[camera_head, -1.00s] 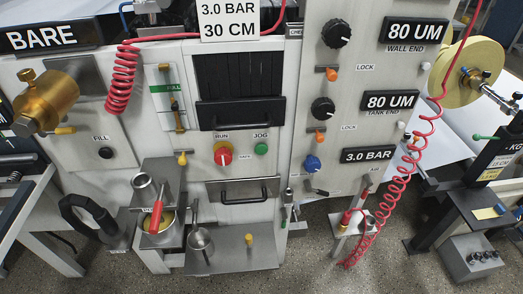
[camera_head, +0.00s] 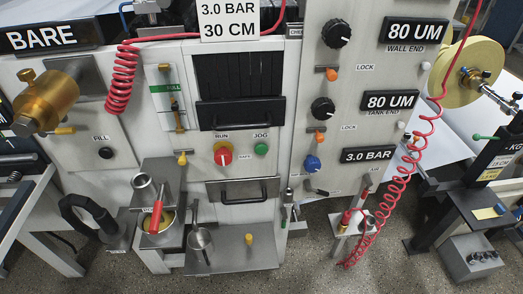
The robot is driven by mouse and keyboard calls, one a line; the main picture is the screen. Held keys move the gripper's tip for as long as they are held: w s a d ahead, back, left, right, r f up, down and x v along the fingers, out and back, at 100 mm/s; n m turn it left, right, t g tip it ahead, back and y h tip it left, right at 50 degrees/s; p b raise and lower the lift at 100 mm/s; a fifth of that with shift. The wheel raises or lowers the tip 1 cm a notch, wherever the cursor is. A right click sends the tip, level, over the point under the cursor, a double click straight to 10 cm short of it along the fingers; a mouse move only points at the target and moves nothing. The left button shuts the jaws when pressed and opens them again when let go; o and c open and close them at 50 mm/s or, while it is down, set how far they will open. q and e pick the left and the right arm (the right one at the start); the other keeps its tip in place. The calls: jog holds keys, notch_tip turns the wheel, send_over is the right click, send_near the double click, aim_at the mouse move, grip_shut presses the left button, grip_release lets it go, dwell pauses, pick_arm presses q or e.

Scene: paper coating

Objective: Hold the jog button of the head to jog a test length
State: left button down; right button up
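The green jog button (camera_head: 261,149) sits on the grey machine panel below a JOG label, right of the middle of the head. A red and yellow run knob (camera_head: 223,154) is to its left, under a RUN label with SAFE printed beside it. Nothing touches the button. Neither of my grippers shows in the head view.
A black-handled drawer (camera_head: 240,115) is above the button and a handled panel (camera_head: 244,192) below. A red coiled hose (camera_head: 388,200) hangs at the right.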

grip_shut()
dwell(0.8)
